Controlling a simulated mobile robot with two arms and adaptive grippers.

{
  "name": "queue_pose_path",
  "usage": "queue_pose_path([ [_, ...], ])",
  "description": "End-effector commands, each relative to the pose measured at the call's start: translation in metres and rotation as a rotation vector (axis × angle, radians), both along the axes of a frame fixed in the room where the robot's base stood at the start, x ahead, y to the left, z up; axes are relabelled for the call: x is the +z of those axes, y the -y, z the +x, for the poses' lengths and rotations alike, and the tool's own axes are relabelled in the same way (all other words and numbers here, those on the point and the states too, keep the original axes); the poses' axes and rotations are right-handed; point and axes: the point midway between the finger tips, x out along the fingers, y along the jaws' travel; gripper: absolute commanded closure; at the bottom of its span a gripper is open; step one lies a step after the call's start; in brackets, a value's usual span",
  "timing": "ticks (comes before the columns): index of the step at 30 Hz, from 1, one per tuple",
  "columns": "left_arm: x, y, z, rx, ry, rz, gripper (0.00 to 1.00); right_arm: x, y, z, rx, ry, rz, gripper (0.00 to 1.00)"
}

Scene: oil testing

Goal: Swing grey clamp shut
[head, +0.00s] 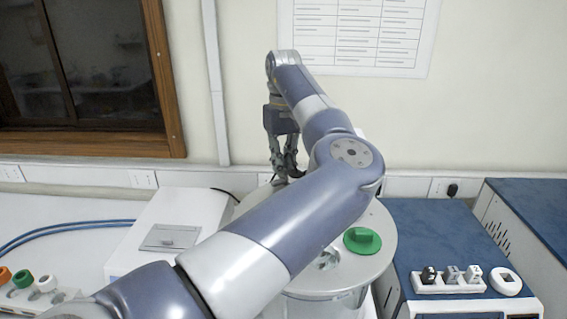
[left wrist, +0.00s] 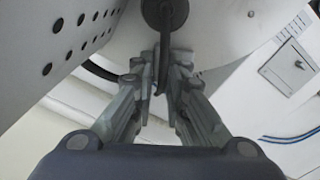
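My left gripper (head: 285,176) is over the far left part of a round grey lid (head: 385,236), partly behind my own arm. In the left wrist view, a dark grey lever with a round end (left wrist: 165,12), which looks like the grey clamp, runs down between the fingers of my left gripper (left wrist: 160,68). The fingers stand close on either side of it; whether they press on it I cannot tell. A small metal fitting (head: 328,259) shows on the lid beside my arm. My arm hides much of the lid. My right gripper is not in view.
A green knob (head: 362,241) sits on the lid. A white box (head: 165,215) stands to the left and blue-topped cabinets (head: 440,235) to the right. Blue hoses (head: 60,228) and a rack with coloured rings (head: 35,290) lie at the left.

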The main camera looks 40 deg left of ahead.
Motion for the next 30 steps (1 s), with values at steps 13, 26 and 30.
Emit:
queue_pose_path([
  [13,0.001,-0.001,-0.001,0.083,0.001,0.002,1.0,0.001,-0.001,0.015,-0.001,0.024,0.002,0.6],
  [26,0.001,-0.002,-0.005,0.442,0.002,0.003,1.0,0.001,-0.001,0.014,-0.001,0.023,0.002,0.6],
  [30,0.001,-0.001,-0.007,0.575,0.005,0.002,1.0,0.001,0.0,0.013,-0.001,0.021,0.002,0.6],
])
